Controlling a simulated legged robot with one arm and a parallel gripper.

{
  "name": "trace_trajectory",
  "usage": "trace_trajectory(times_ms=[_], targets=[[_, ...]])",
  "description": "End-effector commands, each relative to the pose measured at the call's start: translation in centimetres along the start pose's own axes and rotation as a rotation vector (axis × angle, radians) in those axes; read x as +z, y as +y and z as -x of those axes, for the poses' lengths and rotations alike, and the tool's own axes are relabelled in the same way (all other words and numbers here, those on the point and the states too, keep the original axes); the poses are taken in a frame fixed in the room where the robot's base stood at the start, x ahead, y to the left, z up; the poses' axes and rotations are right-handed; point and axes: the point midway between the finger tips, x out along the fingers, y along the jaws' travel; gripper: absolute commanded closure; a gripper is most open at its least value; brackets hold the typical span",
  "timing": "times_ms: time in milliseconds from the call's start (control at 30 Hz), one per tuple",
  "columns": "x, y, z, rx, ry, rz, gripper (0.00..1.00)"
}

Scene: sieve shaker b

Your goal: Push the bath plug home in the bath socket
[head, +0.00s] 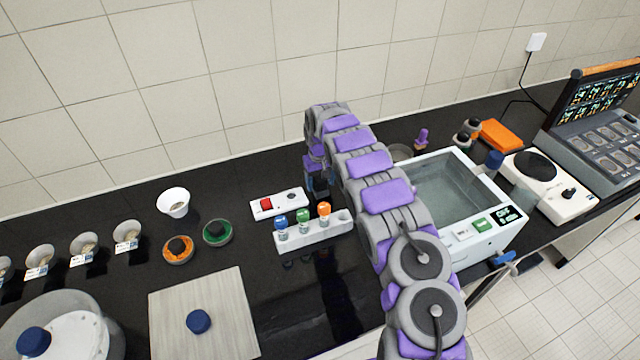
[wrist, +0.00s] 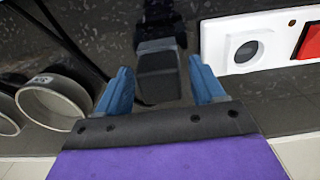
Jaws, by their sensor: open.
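The bath plug (wrist: 158,75) is a dark grey block. In the wrist view it sits between the two blue fingers of my gripper (wrist: 160,88), with a visible gap to the right finger. My gripper is open; I cannot tell whether the left finger touches the plug. The bath socket (wrist: 246,48) is a round grey recess in a white strip, beside a red switch, to the right of the plug and apart from it. In the head view the strip (head: 270,207) lies on the black bench, just left of my gripper (head: 318,190). The plug is not clearly visible there.
A white tube rack (head: 315,233) with coloured vials stands in front of the strip. The water bath (head: 480,241) is to the right of my arm. Round grey pans (wrist: 55,103) and a dark cable (wrist: 62,35) lie left of the plug. The tiled wall is close behind.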

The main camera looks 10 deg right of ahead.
Motion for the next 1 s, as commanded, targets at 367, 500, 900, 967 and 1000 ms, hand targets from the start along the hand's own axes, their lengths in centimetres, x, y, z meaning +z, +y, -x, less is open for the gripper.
trace_trajectory(times_ms=[367, 500, 900, 967, 1000], targets=[[-0.02, -0.03, 0.01, 0.0, 0.0, 0.001, 0.32], [-0.01, -0.03, 0.0, 0.0, 0.0, 0.001, 0.38], [0.01, -0.02, 0.0, 0.0, 0.0, 0.0, 0.76], [0.01, -0.02, 0.0, 0.0, 0.0, 0.0, 0.82], [0.01, -0.02, 0.0, 0.0, 0.0, 0.0, 0.86]])
